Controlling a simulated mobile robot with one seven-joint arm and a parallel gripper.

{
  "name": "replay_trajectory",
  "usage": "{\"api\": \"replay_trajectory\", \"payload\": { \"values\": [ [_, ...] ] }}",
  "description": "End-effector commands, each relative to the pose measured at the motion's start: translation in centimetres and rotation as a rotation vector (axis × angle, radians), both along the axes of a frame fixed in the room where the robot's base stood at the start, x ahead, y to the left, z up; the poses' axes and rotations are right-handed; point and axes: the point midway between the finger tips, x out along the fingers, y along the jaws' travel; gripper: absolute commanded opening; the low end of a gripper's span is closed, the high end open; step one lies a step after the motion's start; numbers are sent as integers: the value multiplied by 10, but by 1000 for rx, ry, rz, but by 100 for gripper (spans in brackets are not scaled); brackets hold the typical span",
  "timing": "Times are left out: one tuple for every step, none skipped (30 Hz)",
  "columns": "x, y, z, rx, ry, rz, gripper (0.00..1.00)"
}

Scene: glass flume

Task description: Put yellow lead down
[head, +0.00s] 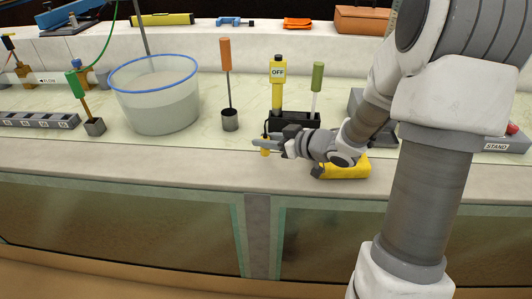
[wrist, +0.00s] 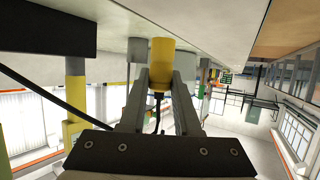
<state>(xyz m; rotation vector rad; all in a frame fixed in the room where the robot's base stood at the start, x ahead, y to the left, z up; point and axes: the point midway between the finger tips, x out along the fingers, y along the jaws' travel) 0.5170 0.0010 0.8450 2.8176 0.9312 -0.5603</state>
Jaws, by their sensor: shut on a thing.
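My gripper (head: 265,143) is shut on the yellow lead (head: 265,152), near the front edge of the bench. The lead's yellow plug end (wrist: 162,62) sits between my two fingertips (wrist: 160,85) in the wrist view, with a thin black cable running from it. Most of the cable is hidden. In the head view only a small part of the plug shows, below the fingers. I cannot tell whether the plug touches the bench. A yellow box (head: 346,168) lies under my wrist, partly covered by it.
Behind my gripper, a black holder (head: 292,116) bears a yellow handle marked OFF (head: 278,88) and a green-handled tool (head: 317,80). An orange-handled tool (head: 226,60) stands in a small dark cup (head: 229,121). A large blue-rimmed tub (head: 157,108) is further left. Bench front (head: 150,165) is clear.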

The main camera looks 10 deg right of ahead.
Motion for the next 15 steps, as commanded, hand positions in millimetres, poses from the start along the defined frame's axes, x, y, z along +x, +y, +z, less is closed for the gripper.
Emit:
{"api": "replay_trajectory", "payload": {
  "values": [
    [0,0,-12,2,3,0,0],
    [0,0,-17,2,3,0,0],
    [-1,0,-23,2,2,1,0],
    [0,0,-27,2,2,1,0],
    [0,0,-31,2,1,0,0],
    [0,0,-34,2,1,0,0],
    [0,0,-35,1,1,1,0],
    [0,0,-35,2,0,1,0],
    [0,0,-34,1,-1,0,0],
    [0,0,-33,1,-1,0,0],
    [0,0,-33,1,-1,0,0],
    [0,0,-33,1,-1,0,0],
    [0,0,-33,1,-1,0,0],
    [0,0,-33,1,-1,0,0],
    [0,0,-33,0,0,0,0]
  ]
}}
